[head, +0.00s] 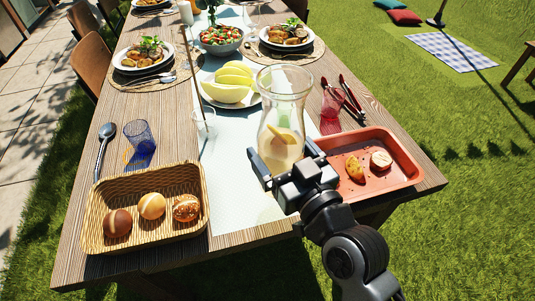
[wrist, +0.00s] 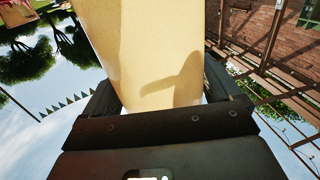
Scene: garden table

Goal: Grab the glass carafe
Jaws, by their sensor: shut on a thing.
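The glass carafe (head: 285,110) is clear, with a pale yellow drink and a fruit slice in its lower part. It is upright near the front of the garden table, over the light table runner (head: 240,190). My gripper (head: 282,172) is shut around the carafe's lower body from the front. In the wrist view the pale yellow carafe body (wrist: 155,50) fills the space between my two dark fingers (wrist: 165,95). The carafe's base is hidden behind my gripper, so I cannot tell whether it touches the table.
A wicker bread basket (head: 145,238) stands front left. A plate of melon (head: 231,88) is just behind left.

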